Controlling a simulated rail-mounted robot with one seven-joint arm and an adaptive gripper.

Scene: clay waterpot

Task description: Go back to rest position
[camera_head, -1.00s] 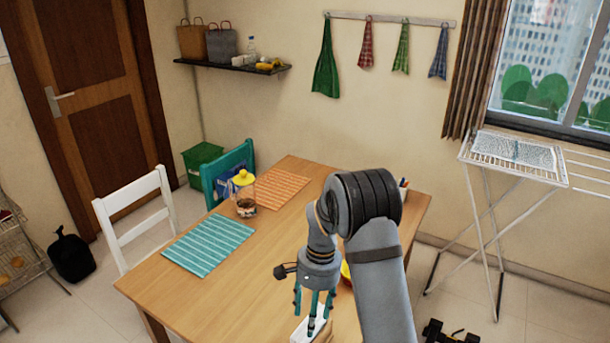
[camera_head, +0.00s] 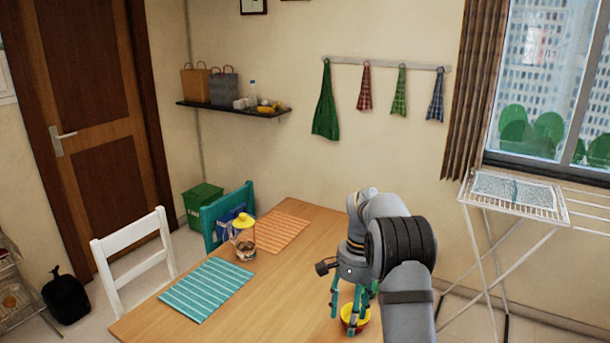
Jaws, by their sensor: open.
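My gripper (camera_head: 346,307) has teal fingers and points down over the right part of the wooden table (camera_head: 262,288). It is open, and I see nothing held between its fingers. A yellow and red bowl (camera_head: 353,318) stands on the table just below and beside the fingertips, partly covered by them. I cannot tell whether the fingers touch it. My arm hides the table's right side. No clay waterpot is clearly seen.
A yellow-lidded jar (camera_head: 244,240) stands between a teal striped mat (camera_head: 206,289) and an orange striped mat (camera_head: 279,231). A white chair (camera_head: 130,255) and a teal chair (camera_head: 228,212) line the left side. A drying rack (camera_head: 515,195) stands at right. The table's middle is clear.

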